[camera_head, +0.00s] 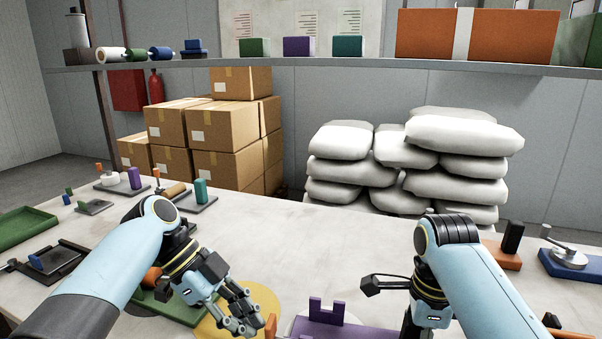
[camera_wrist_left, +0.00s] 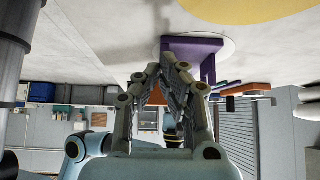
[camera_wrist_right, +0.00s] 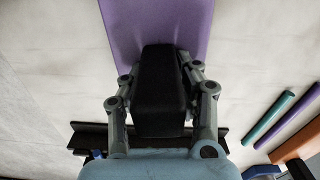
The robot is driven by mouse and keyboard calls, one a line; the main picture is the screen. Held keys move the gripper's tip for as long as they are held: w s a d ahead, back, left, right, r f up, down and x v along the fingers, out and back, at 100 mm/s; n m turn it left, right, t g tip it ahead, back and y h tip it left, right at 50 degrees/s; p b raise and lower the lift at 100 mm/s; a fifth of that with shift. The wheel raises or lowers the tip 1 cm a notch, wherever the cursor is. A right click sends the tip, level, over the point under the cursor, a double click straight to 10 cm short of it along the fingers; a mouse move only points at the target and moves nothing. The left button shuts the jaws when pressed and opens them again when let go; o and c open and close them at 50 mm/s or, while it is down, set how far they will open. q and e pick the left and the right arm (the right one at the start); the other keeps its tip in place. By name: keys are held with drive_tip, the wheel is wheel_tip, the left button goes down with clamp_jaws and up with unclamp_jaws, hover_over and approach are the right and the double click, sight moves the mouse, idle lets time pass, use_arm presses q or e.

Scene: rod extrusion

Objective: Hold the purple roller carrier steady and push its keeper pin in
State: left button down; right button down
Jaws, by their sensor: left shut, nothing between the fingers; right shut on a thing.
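The purple roller carrier (camera_head: 352,331) lies at the front middle of the table on a pale round patch, with a two-pronged upright end. It also shows beyond the fingers in the left wrist view (camera_wrist_left: 195,43). A small orange piece (camera_head: 270,326) stands beside my left fingertips; I cannot tell whether it is the keeper pin. My left gripper (camera_head: 246,326) is shut and empty, left of the carrier and apart from its prongs. My right gripper (camera_wrist_right: 160,78) is shut on a black block (camera_wrist_right: 158,95) at the carrier's purple plate (camera_wrist_right: 155,22). Its fingers are hidden in the head view.
A yellow disc (camera_head: 268,298) lies under my left gripper, beside a green plate (camera_head: 150,308). A black fixture (camera_head: 50,262) and green tray (camera_head: 25,228) stand left. An orange-based block (camera_head: 505,258) and blue-based fixture (camera_head: 572,262) stand right. The table behind the carrier is clear.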

use_arm(q)
drive_tip(key=shift+w+a, duration=0.1)
drive_tip(key=shift+a, duration=0.3)
drive_tip(key=shift+r, duration=0.2)
wheel_tip(320, 180, up, 7)
drive_tip(key=shift+f, duration=0.15)
use_arm(e)
drive_tip(key=shift+c, duration=2)
unclamp_jaws()
drive_tip(key=shift+r, duration=0.1)
use_arm(q)
wheel_tip(320, 180, up, 9)
drive_tip(key=p, duration=0.8)
drive_tip(key=shift+p, duration=0.4)
use_arm(e)
drive_tip(key=shift+r, duration=3.4)
